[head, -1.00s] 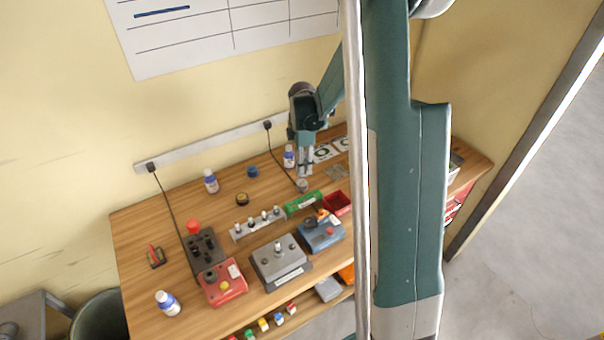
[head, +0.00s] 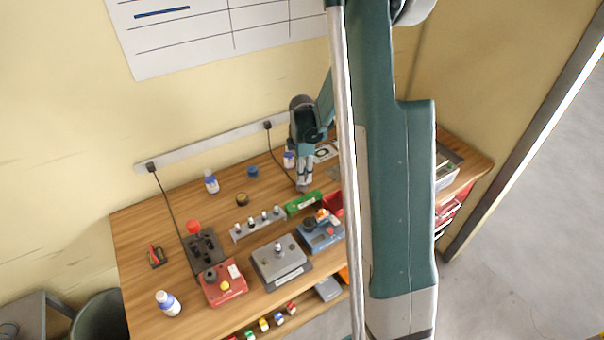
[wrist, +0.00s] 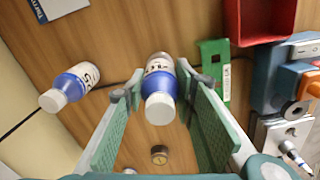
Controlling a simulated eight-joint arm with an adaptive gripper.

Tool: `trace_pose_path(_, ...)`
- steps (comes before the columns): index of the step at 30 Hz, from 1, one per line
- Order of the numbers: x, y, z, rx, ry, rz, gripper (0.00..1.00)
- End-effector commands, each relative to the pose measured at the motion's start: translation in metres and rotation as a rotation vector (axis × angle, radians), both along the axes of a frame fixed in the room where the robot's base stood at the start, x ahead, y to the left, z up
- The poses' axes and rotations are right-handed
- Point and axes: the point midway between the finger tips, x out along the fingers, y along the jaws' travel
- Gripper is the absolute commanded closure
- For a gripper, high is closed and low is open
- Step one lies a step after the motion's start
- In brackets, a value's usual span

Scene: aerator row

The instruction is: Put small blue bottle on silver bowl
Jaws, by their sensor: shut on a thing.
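A small blue bottle (wrist: 158,92) with a white cap and white label stands between the two green-padded fingers of my gripper (wrist: 155,105) in the wrist view. My gripper is shut on it. In the head view my gripper (head: 303,183) points down over the back right of the bench, and its fingers mostly hide the held bottle. A similar blue and white bottle (wrist: 70,86) is to the left of the gripper in the wrist view; in the head view this bottle (head: 288,159) is just behind the gripper. I cannot make out a silver bowl.
A green box (head: 303,202), a red tray (wrist: 262,20) and a blue device (head: 321,236) are close to the gripper. Two more bottles stand further left, one at the back (head: 211,182) and one in front (head: 168,303). My arm hides the bench's right part.

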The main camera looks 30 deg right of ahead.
Motion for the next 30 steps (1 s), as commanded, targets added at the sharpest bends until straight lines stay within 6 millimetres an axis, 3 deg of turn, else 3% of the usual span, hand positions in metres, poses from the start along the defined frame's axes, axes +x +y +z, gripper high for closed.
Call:
trace_pose_path(14,-0.0001,0.0,-0.0049,0.0,0.0,0.0,0.86)
trace_pose_path(15,-0.0001,0.0,-0.0052,0.0,0.0,0.0,0.71)
trace_pose_path(18,-0.0001,0.0,-0.0042,0.0,0.0,0.0,0.58)
trace_pose_path(30,-0.0001,0.0,-0.0033,0.0,0.0,0.0,0.58)
